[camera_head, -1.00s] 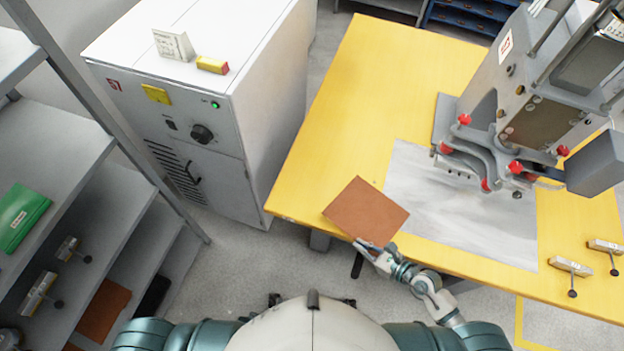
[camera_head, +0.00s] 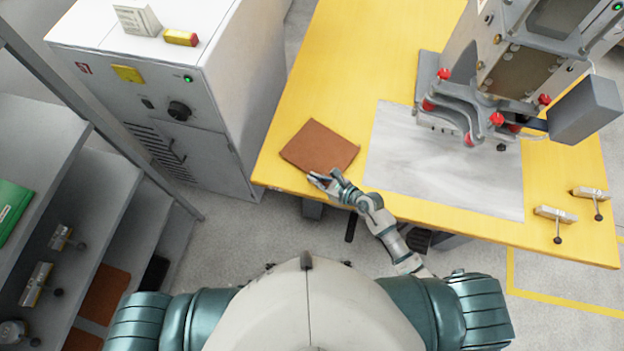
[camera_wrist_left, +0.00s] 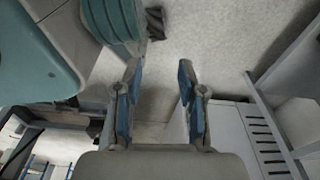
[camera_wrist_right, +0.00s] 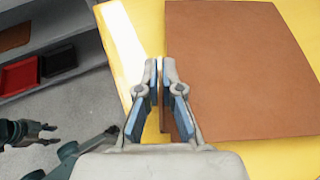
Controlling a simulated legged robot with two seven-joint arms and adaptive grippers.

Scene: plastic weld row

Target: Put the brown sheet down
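The brown sheet (camera_head: 318,145) is over the left part of the yellow table (camera_head: 345,60), left of the grey-white mat (camera_head: 430,160). I cannot tell whether it rests fully on the table. My right gripper (camera_head: 318,180) is at the sheet's near edge. In the right wrist view, its fingers (camera_wrist_right: 161,66) are nearly together at the left edge of the sheet (camera_wrist_right: 240,70) and seem shut on it. The contact itself is partly hidden. My left gripper (camera_wrist_left: 158,75) is open and empty above the floor, and is not seen in the head view.
A grey machine (camera_head: 520,55) with red knobs stands over the mat. Toggle clamps (camera_head: 556,214) are at the table's right. A white cabinet (camera_head: 170,70) stands left of the table, and shelves (camera_head: 60,150) are at far left. The table behind the sheet is clear.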

